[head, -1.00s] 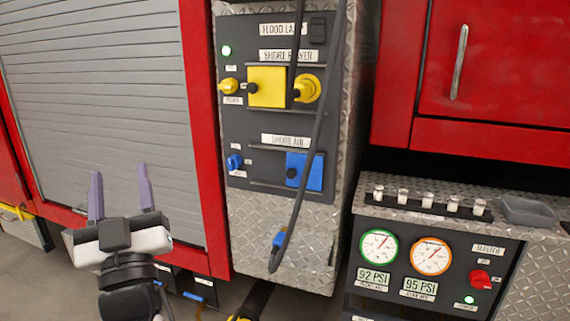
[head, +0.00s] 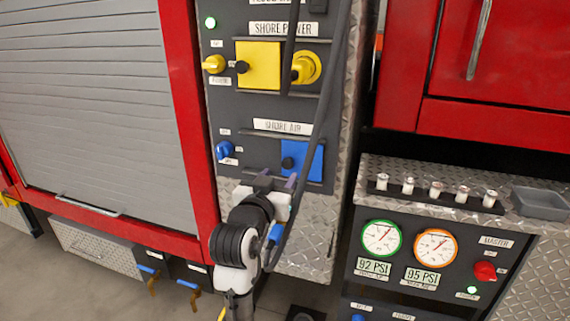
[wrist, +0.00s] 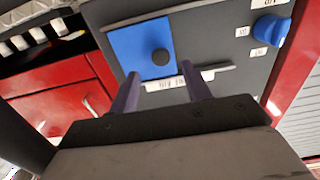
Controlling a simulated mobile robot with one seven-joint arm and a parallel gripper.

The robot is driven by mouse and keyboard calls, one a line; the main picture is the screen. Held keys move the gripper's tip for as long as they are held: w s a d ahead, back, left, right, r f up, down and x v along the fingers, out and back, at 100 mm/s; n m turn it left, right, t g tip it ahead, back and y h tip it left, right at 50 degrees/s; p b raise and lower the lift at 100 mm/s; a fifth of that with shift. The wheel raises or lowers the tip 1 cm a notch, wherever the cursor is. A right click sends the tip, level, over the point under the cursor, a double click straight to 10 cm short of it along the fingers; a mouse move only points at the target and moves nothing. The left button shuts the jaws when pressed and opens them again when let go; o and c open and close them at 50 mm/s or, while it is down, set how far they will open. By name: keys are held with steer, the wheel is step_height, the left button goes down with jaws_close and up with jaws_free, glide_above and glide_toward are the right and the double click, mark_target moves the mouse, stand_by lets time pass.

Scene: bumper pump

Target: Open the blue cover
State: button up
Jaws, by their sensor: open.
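The blue cover (head: 308,163) is a square plate with a round black knob (head: 288,162) at its left, on the dark panel beneath the SHORE AIR label (head: 283,127). Thin rails run above and below it. In the wrist view the blue cover (wrist: 140,50) and its black knob (wrist: 160,57) are ahead of the fingers, with the scene turned over. My gripper (head: 276,182) is open and empty, just below and left of the cover in the head view. Its purple fingers (wrist: 162,92) also show in the wrist view, apart from the knob.
A blue rotary knob (head: 224,150) is left of the cover. The yellow cover (head: 258,65) and yellow socket (head: 307,67) are above. A dark hose (head: 322,110) hangs across the panel near the cover's right side. A gauge box (head: 425,260) stands at right.

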mark_target(286, 165)
steer(key=x, duration=0.5)
steer(key=shift+w+d+p, duration=0.1)
steer(key=shift+w+p, duration=0.25)
steer(key=shift+p, duration=0.05)
jaws_close()
